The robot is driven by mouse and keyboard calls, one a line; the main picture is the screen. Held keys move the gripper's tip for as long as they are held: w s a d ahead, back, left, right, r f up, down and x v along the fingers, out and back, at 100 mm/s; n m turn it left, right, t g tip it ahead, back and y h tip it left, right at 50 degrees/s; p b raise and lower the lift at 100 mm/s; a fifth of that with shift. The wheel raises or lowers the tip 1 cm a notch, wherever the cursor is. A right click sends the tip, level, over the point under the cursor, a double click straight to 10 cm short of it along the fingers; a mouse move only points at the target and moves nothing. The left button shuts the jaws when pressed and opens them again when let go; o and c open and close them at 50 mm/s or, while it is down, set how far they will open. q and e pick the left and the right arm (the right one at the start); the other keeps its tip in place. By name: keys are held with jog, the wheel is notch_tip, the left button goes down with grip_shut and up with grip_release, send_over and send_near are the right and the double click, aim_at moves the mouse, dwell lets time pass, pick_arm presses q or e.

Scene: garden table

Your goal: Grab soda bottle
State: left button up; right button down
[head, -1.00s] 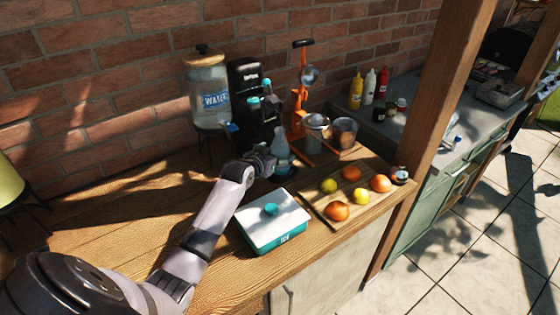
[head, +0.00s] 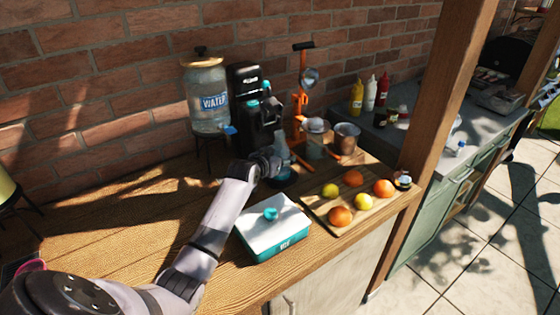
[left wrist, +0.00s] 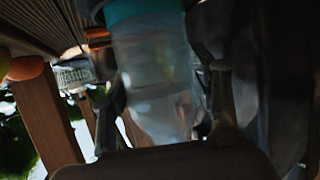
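The soda bottle (head: 281,147) is a pale translucent bottle at the front of the black soda machine (head: 262,115). My left gripper (head: 280,163) is at the bottle and hides part of it. In the left wrist view the bottle (left wrist: 155,75), with a teal end at the top of the picture, stands between the two fingers of my left gripper (left wrist: 168,98). A narrow gap shows between the bottle and the right finger; contact at the left finger is unclear. My right gripper is not in view.
A teal and white ice box (head: 273,228) stands just in front of the bottle. A wooden board (head: 312,205) with several fruits is to the right. A water dispenser (head: 206,95) and an orange press (head: 300,100) flank the machine. The wooden counter (head: 130,210) is clear at left.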

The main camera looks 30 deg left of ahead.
pick_arm(q)
jog(key=c, duration=1)
jog(key=shift+r, duration=0.1)
jog(key=shift+c, duration=0.5)
jog(key=shift+w+r, duration=0.1)
jog(key=shift+r, duration=0.1)
